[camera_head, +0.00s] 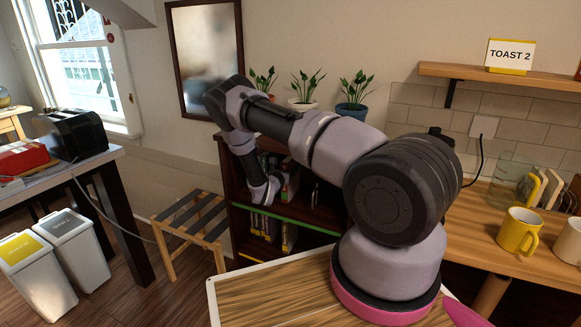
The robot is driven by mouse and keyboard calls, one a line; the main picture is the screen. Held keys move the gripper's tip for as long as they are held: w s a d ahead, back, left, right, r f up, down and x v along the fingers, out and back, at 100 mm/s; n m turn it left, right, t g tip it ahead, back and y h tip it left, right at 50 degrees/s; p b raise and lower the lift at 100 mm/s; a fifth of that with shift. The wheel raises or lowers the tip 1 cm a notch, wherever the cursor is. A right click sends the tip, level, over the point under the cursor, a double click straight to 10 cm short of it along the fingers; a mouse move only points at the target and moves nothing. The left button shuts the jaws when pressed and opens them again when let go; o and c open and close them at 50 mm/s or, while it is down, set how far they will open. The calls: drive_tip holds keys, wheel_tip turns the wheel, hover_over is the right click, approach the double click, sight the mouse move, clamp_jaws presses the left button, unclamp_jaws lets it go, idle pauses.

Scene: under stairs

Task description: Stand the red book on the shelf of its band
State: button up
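A dark wooden bookcase (226,160) stands against the wall in the middle of the view. A green band (290,220) runs along the front edge of its middle shelf. Upright books (291,180) stand in the upper compartment, and more books (289,238) stand in the lower one.
Potted plants (303,90) stand on the bookcase top. A slatted stool (190,222) is left of it, near two bins (75,248) and a table with a black toaster (80,134). A counter with mugs (519,232) is at right. A wooden board (270,292) lies in front.

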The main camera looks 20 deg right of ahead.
drive_tip(key=shift+a+r, duration=0.1)
drive_tip(key=shift+r, duration=0.1)
drive_tip(key=v, duration=1.2)
